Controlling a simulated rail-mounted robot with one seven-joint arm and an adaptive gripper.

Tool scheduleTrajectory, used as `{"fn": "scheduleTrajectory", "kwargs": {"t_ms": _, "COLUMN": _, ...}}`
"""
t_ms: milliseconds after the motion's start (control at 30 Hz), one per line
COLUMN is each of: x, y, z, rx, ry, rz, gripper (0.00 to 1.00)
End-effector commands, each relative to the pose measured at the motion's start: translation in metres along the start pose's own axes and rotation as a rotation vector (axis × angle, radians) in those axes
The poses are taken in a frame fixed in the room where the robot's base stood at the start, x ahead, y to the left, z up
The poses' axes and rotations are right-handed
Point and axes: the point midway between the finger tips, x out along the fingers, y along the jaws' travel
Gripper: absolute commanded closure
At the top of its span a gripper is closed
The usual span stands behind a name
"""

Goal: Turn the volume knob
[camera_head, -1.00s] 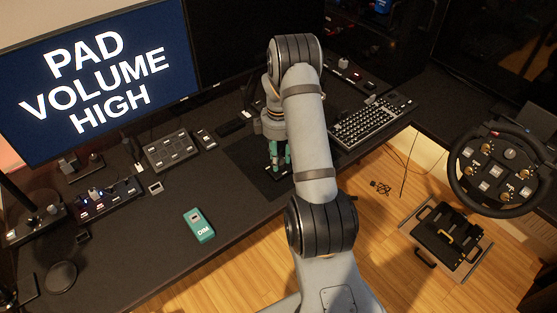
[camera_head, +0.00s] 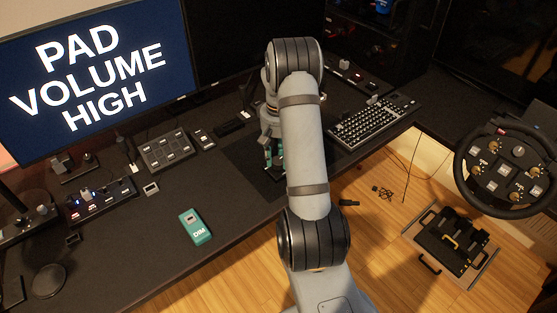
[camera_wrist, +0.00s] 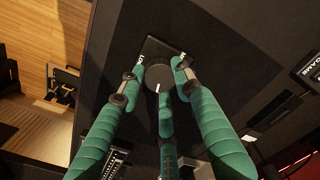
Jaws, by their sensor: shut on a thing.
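The volume knob (camera_wrist: 152,77) is a dark round knob with a white pointer line, on a small dark plate (camera_wrist: 155,47) with partly hidden white lettering. My gripper (camera_wrist: 159,66) has teal fingers closed around the knob, one tip at its left and one at its right, with another finger below it. In the head view my gripper (camera_head: 273,157) is low over the dark mat (camera_head: 240,157), and my arm hides part of it. The knob cannot be made out there. The monitor (camera_head: 95,80) reads "PAD VOLUME HIGH".
A keyboard (camera_head: 375,120) lies right of my arm. A button pad (camera_head: 166,152) and a teal "DIM" device (camera_head: 195,227) lie to the left. A steering wheel (camera_head: 505,170) and a pedal unit (camera_head: 452,243) are at the right. The desk's front left is mostly clear.

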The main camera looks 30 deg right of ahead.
Motion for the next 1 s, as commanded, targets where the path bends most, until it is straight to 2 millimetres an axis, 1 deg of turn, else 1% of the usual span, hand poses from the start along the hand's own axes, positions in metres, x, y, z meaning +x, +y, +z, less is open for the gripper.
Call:
{"fn": "scheduleTrajectory", "kwargs": {"t_ms": 100, "x": 0.0023, "y": 0.0000, "z": -0.0007, "rx": 0.109, "ry": 0.002, "rz": 0.001, "gripper": 0.93}}
{"fn": "scheduleTrajectory", "kwargs": {"t_ms": 1000, "x": 0.0021, "y": -0.0005, "z": -0.0008, "rx": 0.963, "ry": 0.002, "rz": -0.001, "gripper": 0.93}}
